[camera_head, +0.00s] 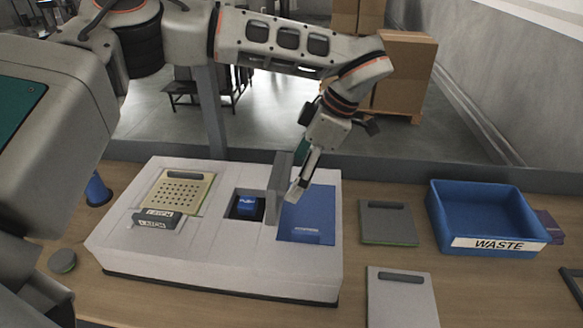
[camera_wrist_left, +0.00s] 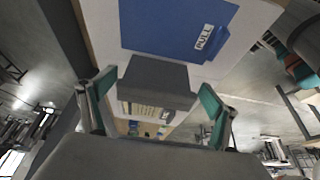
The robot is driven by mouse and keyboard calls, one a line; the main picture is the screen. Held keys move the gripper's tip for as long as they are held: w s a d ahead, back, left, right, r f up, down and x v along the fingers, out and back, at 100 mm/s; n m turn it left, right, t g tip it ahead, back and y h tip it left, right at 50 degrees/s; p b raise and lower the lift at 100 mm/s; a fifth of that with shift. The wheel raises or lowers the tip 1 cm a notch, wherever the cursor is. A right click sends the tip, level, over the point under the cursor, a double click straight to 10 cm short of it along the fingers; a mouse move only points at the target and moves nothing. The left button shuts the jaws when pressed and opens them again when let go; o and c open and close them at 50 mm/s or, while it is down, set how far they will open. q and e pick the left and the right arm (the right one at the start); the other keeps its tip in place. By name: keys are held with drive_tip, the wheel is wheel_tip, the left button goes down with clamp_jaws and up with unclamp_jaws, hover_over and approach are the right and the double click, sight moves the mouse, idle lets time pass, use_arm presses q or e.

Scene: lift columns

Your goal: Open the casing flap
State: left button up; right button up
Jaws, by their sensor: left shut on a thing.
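The white casing (camera_head: 185,255) stands on the wooden table. Its grey flap (camera_head: 280,180) stands upright beside a square opening, with a blue push button (camera_head: 246,204) showing inside. My left gripper (camera_head: 298,188) reaches down from above at the flap's right side and is shut on it. In the left wrist view the grey flap (camera_wrist_left: 157,78) lies between the two teal-padded fingers of the left gripper (camera_wrist_left: 155,95). The fingers hide part of the flap's edge. My right gripper is not in view.
A blue panel (camera_head: 308,215) lies right of the flap on the casing, and a perforated beige plate (camera_head: 181,192) on the left. A blue waste bin (camera_head: 490,244), a grey plate (camera_head: 387,222) and a lighter grey plate (camera_head: 402,305) lie right of the casing.

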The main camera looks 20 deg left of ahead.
use_arm(q)
drive_tip(key=shift+f, duration=0.1)
idle(0.5)
drive_tip(key=o, duration=1.4)
drive_tip(key=shift+o, duration=0.2)
drive_tip(key=v, duration=1.2)
drive_tip(key=shift+w+d, duration=0.1)
